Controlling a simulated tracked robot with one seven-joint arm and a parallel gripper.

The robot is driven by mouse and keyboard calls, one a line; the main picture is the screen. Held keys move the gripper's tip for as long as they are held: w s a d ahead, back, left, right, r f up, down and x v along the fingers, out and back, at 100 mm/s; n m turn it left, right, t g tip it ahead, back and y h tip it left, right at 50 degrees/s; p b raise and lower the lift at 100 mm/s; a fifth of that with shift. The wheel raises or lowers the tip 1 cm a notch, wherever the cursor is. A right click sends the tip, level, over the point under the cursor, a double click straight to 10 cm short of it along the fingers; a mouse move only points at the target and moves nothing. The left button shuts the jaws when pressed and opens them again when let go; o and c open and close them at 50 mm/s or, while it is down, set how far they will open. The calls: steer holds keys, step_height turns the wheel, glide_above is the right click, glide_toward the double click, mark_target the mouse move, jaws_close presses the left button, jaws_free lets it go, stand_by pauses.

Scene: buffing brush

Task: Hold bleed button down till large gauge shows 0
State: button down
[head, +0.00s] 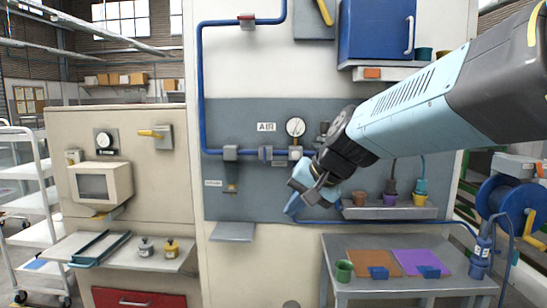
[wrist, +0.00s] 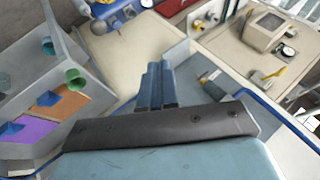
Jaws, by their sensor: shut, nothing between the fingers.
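A round white-faced gauge (head: 295,127) sits on the blue air pipe on the grey wall panel, right of the AIR sign (head: 266,127). Its needle is too small to read. A smaller-looking dial (head: 104,140) is on the beige cabinet at left. A small brownish fitting (head: 232,188) is on the panel beside a small label; I cannot tell whether it is the bleed button. My gripper (head: 292,208) is in front of the panel's lower part, right of that fitting and apart from it. In the wrist view its blue fingers (wrist: 157,85) are together and empty.
A grey shelf (head: 232,231) juts out below the fitting. A ledge with small pots (head: 390,212) and a grey table (head: 385,292) with coloured mats stand to the right. A yellow-handled lever (head: 152,133) is on the beige cabinet. A blue hose reel (head: 505,205) is at far right.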

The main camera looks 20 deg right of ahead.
mark_target(298, 155)
steer(key=w+d+r+m+t, duration=0.1)
steer(key=w+d+m, duration=0.2)
steer(key=w, duration=0.4)
steer(key=w+d+r+m+t, duration=0.1)
steer(key=w+d+m+t, duration=0.1)
steer(key=w+m, duration=0.3)
steer(key=w+d+r+m+t, duration=0.1)
steer(key=w+d+m, duration=0.3)
steer(key=w, duration=0.5)
steer(key=shift+w+d+r+t+y, duration=0.2)
steer(key=shift+w+r+t+y, duration=0.2)
steer(key=shift+t, duration=0.3)
steer(key=shift+w+d, duration=0.45)
steer(key=shift+w, duration=0.95)
steer(key=shift+w+d, duration=0.45)
steer(key=shift+w, duration=0.9)
steer(key=shift+w+d, duration=0.45)
steer(key=shift+w, duration=0.95)
steer(key=shift+w, duration=0.15)
steer(key=shift+w+d, duration=0.15)
steer(key=shift+w, duration=0.1)
steer(key=shift+w+d, duration=0.15)
steer(key=shift+w, duration=0.3)
